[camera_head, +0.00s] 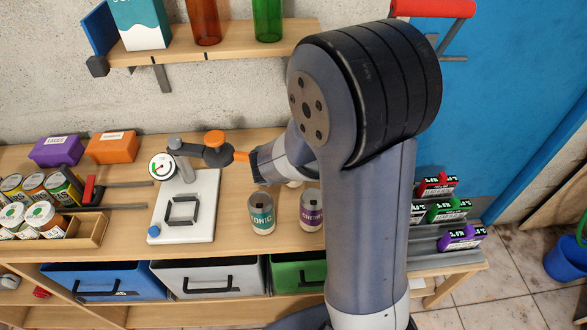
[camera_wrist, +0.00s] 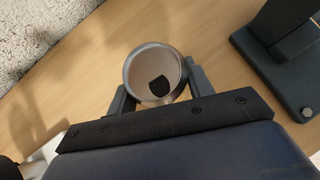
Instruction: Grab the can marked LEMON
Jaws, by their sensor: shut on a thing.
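In the wrist view my gripper (camera_wrist: 160,88) is shut on a round can (camera_wrist: 147,65), with a finger on each side. I see its silvery rim and pale top with a dark opening from above. Its label is hidden, so I cannot read whether it says LEMON. In the head view my arm hides the fingers, and a pale can top (camera_head: 293,184) shows just below my wrist. A can with a teal label (camera_head: 261,214) and a can with a purple label (camera_head: 311,210) stand upright on the bench nearer the camera.
A white board with a gauge (camera_head: 162,167) and a grey pipe with an orange handle (camera_head: 240,156) stand left of my wrist. Farther left are a wooden rack (camera_head: 88,236) of tins and purple (camera_head: 57,150) and orange boxes (camera_head: 112,147). A shelf (camera_head: 220,43) with bottles hangs above.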

